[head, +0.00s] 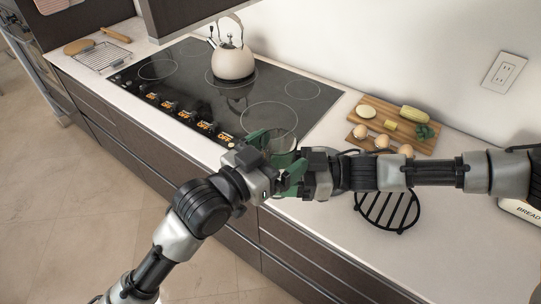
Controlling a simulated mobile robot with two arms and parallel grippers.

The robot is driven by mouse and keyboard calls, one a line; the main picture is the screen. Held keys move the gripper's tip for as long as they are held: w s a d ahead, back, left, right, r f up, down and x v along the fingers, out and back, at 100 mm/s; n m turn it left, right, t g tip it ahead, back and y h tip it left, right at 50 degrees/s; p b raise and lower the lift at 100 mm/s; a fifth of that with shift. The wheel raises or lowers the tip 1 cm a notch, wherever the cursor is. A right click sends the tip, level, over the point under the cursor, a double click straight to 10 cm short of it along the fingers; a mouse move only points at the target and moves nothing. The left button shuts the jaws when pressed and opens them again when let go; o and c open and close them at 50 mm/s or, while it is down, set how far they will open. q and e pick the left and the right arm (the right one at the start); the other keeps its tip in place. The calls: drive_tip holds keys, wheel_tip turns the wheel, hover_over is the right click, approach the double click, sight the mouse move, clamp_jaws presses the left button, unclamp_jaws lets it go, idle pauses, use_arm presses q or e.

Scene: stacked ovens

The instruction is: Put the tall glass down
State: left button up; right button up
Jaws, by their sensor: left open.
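A clear glass (284,145) shows only in part among the green fingers of my two grippers, near the front right corner of the cooktop. My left gripper (273,155) is open, close to the glass on its left side. My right gripper (291,168) comes in from the right and is at the glass too. The fingers overlap in this view, so I cannot tell whether the right one is shut on the glass. The lower part of the glass is hidden, and I cannot tell whether it touches the counter.
A black cooktop (185,85) with a cream kettle (233,62) fills the counter's left part. A wooden board (378,122) with food and several eggs lies at the back. A round black trivet (388,212) lies in front of my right arm. The front right counter (430,255) is clear.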

use_arm(q)
drive_tip(key=shift+c, duration=0.4)
use_arm(e)
drive_tip(key=shift+r, duration=0.1)
use_arm(q)
drive_tip(key=c, duration=1)
drive_tip(key=shift+c, duration=0.5)
use_arm(e)
drive_tip(key=o, duration=1.2)
